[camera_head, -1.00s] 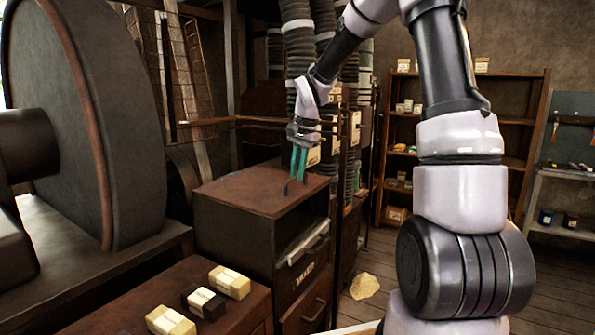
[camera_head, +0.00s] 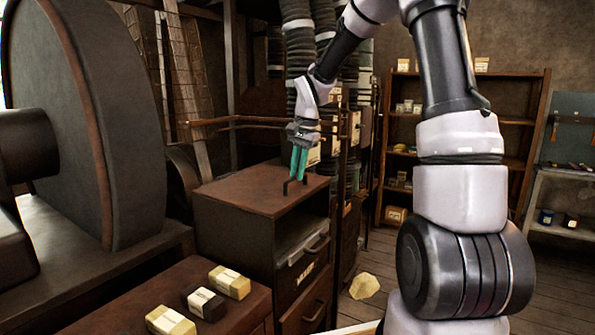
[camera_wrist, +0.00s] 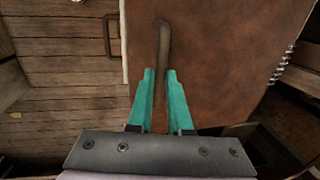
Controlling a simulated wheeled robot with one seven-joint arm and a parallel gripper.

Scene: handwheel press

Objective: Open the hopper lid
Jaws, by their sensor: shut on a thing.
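The hopper lid (camera_head: 250,189) is the flat rust-brown top of a dark metal cabinet and lies level, closed on it. It also fills the middle and right of the wrist view (camera_wrist: 225,50). A dark bar handle (camera_head: 287,187) stands on the lid near its right front side; in the wrist view the handle (camera_wrist: 162,40) runs up from between the fingers. My gripper (camera_head: 298,176) points down from above with its green fingers shut on this handle. In the wrist view the fingertips (camera_wrist: 160,74) sit on both sides of the bar, hiding its near end.
The cabinet front has drawers with handles (camera_head: 314,247). A large wheel (camera_head: 115,120) stands at the left. Several small boxes (camera_head: 229,282) lie on a lower cabinet in front. Ribbed hoses (camera_head: 300,50) hang behind my gripper. A coil spring (camera_wrist: 282,65) sits at the lid's right edge.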

